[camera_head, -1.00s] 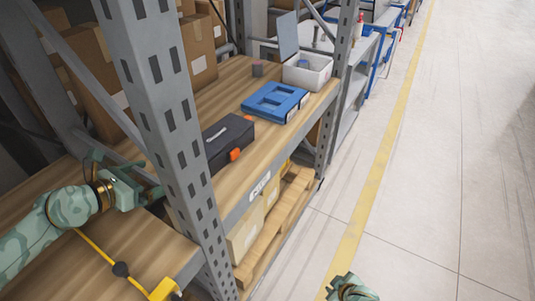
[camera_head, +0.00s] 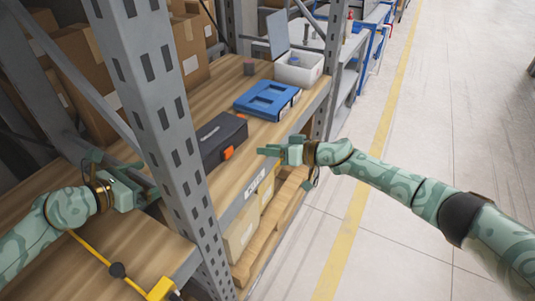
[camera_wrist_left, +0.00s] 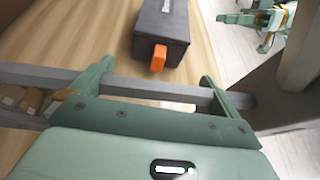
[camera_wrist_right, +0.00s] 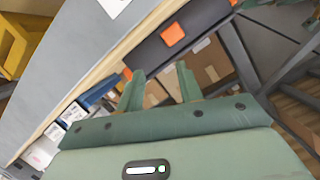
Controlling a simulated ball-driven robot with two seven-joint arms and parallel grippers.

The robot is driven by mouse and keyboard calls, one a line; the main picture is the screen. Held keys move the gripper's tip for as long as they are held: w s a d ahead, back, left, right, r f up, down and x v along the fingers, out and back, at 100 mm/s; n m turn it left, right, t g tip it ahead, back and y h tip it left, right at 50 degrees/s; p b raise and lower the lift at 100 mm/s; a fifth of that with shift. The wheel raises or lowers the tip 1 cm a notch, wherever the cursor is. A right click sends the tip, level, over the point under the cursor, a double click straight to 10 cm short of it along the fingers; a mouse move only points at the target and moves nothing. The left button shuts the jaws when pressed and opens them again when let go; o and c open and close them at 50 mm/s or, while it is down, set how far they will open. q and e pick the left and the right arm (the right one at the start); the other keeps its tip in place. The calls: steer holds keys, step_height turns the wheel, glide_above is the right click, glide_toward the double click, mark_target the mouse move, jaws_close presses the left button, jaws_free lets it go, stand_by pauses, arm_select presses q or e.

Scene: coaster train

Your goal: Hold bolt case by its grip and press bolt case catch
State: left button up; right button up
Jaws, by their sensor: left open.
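The dark grey bolt case (camera_head: 222,138) lies on the wooden shelf, with an orange catch (camera_head: 227,153) on its near end. In the left wrist view the case (camera_wrist_left: 163,25) and its orange catch (camera_wrist_left: 158,58) lie beyond my fingers. My left gripper (camera_wrist_left: 155,85) is open and empty, on the near side of the rack upright, apart from the case. My right gripper (camera_head: 272,150) is open and empty at the shelf's front edge, right of the case. In the right wrist view the dark case (camera_wrist_right: 150,52) shows beyond its fingertips (camera_wrist_right: 160,72).
A grey perforated rack upright (camera_head: 155,110) stands between my left gripper and the case. A blue case (camera_head: 267,100) and a white open-lidded box (camera_head: 299,70) lie farther back. Cardboard boxes (camera_head: 185,55) fill the back. The aisle floor (camera_head: 440,120) is clear.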

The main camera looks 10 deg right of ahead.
mark_target(213, 159)
arm_select(q)
steer(key=x, duration=1.2)
arm_select(e)
steer(key=m, duration=0.1)
steer(key=s+a+m, duration=0.1)
steer(key=m, duration=0.1)
steer(key=m+g, duration=0.1)
steer(key=shift+s+a+y, duration=0.15)
steer(key=shift+s+y, duration=0.1)
steer(key=shift+y, duration=0.05)
